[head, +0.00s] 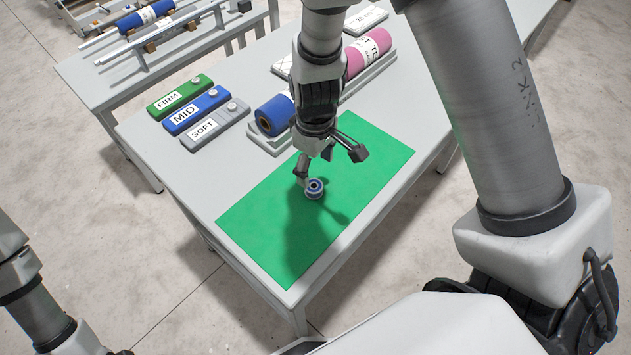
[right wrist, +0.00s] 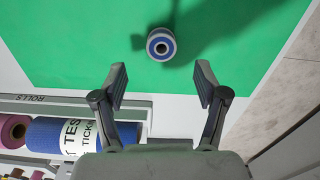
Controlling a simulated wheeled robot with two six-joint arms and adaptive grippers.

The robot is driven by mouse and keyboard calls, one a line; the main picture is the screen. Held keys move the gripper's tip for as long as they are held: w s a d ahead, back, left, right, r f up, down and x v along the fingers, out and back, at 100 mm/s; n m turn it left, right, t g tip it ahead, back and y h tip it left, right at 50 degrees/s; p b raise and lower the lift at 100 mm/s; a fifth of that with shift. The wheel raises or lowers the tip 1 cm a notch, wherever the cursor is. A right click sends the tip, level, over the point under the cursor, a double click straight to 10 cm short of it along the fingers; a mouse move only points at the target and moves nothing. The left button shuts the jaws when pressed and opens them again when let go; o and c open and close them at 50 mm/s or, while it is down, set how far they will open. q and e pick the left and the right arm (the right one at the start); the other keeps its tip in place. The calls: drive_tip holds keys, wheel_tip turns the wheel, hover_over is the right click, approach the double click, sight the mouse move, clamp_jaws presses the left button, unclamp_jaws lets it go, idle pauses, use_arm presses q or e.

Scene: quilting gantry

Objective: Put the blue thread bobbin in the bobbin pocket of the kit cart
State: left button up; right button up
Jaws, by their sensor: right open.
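The blue thread bobbin (head: 315,189), with pale flanges and a dark centre hole, stands on the green mat (head: 253,212) on the table. It also shows in the right wrist view (right wrist: 161,44), ahead of the fingertips. My right gripper (head: 331,168) is open and empty, above the mat close to the bobbin. In the right wrist view my right gripper (right wrist: 161,73) has its fingers spread, with the bobbin beyond them, apart from both. My left arm shows at the lower left, but its gripper is out of view. I cannot make out the kit cart or its bobbin pocket.
Behind the mat lie blocks marked FIRM (head: 178,97), MID (head: 197,110) and SOFT (head: 219,126). A rack holds a blue roll (head: 273,115) and a pink roll (head: 369,52). Another table (head: 107,85) with rods stands at the upper left. The mat around the bobbin is clear.

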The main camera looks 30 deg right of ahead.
sight(314, 186)
wheel_tip(314, 186, down, 7)
drive_tip(key=shift+w+a+r, duration=0.1)
drive_tip(key=shift+a, duration=0.05)
drive_tip(key=c, duration=1.1)
drive_tip(key=shift+r, duration=0.1)
